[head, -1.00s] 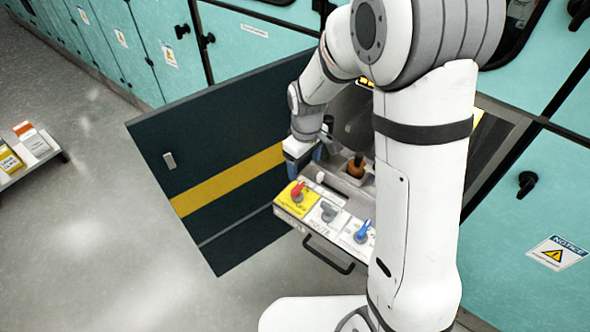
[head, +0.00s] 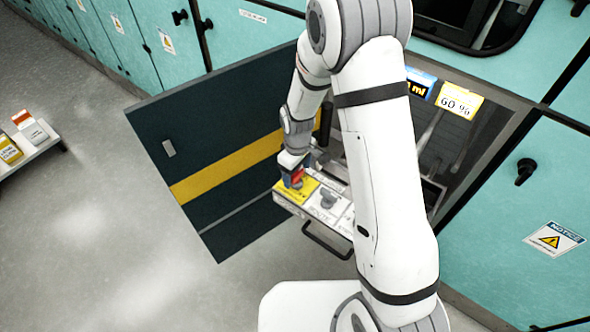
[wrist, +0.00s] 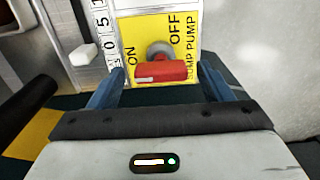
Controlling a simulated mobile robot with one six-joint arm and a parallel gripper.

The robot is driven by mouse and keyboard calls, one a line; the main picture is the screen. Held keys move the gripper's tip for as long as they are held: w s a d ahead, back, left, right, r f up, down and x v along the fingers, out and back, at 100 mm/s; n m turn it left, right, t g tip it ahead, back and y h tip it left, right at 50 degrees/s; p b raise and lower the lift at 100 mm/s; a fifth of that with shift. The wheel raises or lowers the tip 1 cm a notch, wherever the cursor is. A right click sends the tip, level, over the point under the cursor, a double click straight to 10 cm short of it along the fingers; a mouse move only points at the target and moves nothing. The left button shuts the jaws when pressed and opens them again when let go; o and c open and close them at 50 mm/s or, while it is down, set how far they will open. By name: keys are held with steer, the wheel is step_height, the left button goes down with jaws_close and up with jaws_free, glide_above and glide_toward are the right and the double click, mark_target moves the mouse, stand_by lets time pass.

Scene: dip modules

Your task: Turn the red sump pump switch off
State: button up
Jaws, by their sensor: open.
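The red sump pump switch (wrist: 160,71) sits on a yellow plate (wrist: 186,25) marked ON and OFF in the wrist view. Its red handle lies crosswise in that picture, between my two blue fingers. My gripper (wrist: 160,80) is open, with one finger at each end of the handle; I cannot tell whether either finger touches it. In the head view my gripper (head: 296,177) is at the yellow plate (head: 296,192) on the left end of the panel, and hides most of the switch.
A grey switch (head: 327,199) is beside the yellow plate on the same panel. A black handle (head: 328,241) runs along the panel's front. An open dark door (head: 215,130) with a yellow stripe stands close on the left. Floor (head: 120,250) at lower left is clear.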

steer(key=shift+c, duration=0.4)
steer(key=c, duration=0.9)
steer(key=shift+a, duration=0.1)
